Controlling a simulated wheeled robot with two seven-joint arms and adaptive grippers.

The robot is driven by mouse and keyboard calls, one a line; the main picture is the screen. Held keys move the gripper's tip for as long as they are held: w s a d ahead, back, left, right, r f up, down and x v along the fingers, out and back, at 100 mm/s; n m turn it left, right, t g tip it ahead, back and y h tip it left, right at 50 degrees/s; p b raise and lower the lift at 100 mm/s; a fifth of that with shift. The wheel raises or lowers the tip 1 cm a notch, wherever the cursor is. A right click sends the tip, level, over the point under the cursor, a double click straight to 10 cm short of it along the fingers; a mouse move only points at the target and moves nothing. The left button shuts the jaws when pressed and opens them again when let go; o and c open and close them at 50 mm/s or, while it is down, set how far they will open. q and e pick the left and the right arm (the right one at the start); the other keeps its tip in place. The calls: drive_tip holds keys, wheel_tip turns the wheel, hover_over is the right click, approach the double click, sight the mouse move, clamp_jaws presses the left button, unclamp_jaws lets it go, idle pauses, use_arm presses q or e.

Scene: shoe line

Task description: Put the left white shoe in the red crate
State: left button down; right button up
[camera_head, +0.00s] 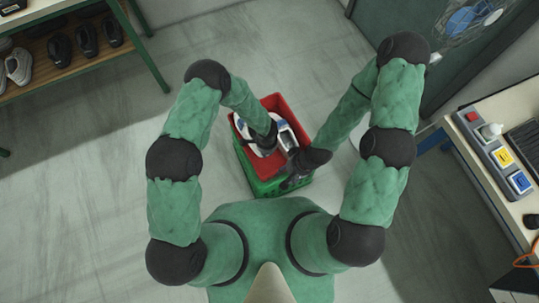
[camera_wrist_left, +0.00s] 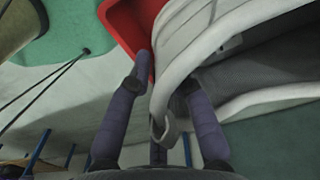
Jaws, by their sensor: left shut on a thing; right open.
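The red crate (camera_head: 273,101) stands on a green crate (camera_head: 270,188) in the middle of the head view. A white shoe with blue parts (camera_head: 285,134) shows over the red crate, partly covered by my left gripper (camera_head: 267,144). White and blue parts also show left of that gripper; I cannot tell whether they belong to a second shoe. In the left wrist view, the left fingers (camera_wrist_left: 162,84) are shut on the edge of a white and grey shoe (camera_wrist_left: 205,45), with the red crate (camera_wrist_left: 128,22) behind. I cannot tell whether the shoe touches the crate floor. My right gripper (camera_head: 297,172) is open near the crates' lower right side.
A shelf with dark and grey shoes (camera_head: 60,50) stands at the upper left. A bench (camera_head: 508,180) with coloured button boxes is at the right. A dark panel (camera_head: 400,20) stands at the upper right. The grey floor left of the crates is clear.

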use_arm(q)
drive_tip(key=shift+m, duration=0.4)
drive_tip(key=f+b, duration=0.3)
drive_tip(key=f, duration=0.1)
drive_tip(key=f+b, duration=0.3)
drive_tip(key=f, duration=0.2)
drive_tip(key=s+d+f+b, duration=0.1)
drive_tip(key=f+b, duration=0.2)
drive_tip(key=f, duration=0.2)
drive_tip(key=shift+s+f, duration=0.1)
drive_tip(key=shift+f, duration=0.95)
drive_tip(key=c, duration=1)
unclamp_jaws()
drive_tip(key=shift+c, duration=0.2)
